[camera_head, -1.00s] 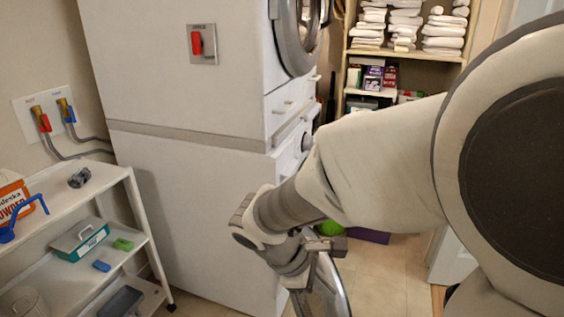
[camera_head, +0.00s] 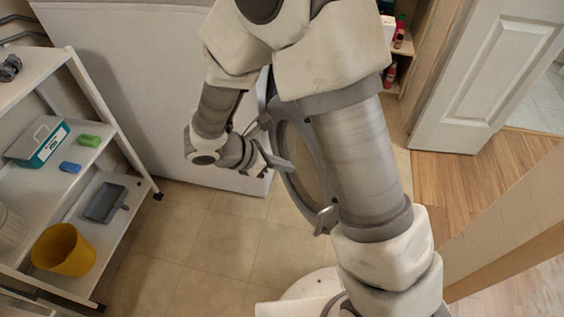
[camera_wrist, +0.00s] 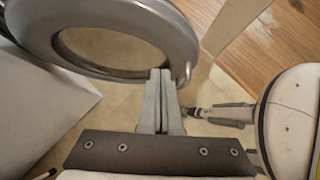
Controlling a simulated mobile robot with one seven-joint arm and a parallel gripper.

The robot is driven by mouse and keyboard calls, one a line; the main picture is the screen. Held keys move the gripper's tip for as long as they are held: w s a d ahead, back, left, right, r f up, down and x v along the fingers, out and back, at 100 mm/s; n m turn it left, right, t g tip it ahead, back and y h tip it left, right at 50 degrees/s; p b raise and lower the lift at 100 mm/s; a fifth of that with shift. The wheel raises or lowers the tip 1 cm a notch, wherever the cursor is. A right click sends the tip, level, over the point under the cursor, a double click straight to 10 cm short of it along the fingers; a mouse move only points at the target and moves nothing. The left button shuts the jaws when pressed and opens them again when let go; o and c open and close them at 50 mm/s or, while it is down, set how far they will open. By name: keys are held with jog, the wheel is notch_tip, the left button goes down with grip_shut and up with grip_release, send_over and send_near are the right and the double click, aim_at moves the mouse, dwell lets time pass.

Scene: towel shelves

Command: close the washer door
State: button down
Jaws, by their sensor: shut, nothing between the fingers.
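The washer door (camera_head: 301,152), a round grey ring with a glass middle, stands open, sticking out from the front of the white washer (camera_head: 135,90). My arm hides part of its right side. Its small handle (camera_head: 325,218) shows at the lower rim. My gripper (camera_head: 286,165) is shut and empty, close to the left face of the door. In the wrist view the door (camera_wrist: 182,22) fills the upper left, and the shut fingers (camera_wrist: 160,78) overlap its lower rim near the handle (camera_wrist: 187,73). I cannot tell whether they touch it.
A white cart (camera_head: 118,133) on the left holds a teal box (camera_head: 42,145), sponges, a grey dustpan (camera_head: 105,202) and a yellow bucket (camera_head: 63,250). The tiled floor (camera_head: 205,240) between cart and door is clear. A white room door (camera_head: 490,75) stands at the right.

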jog(key=w+d+f+b, duration=0.2)
jog(key=w+d+f, duration=0.1)
jog(key=d, duration=0.4)
jog(key=shift+d+f, duration=0.35)
jog(key=shift+f, duration=0.3)
jog(key=shift+d, duration=0.1)
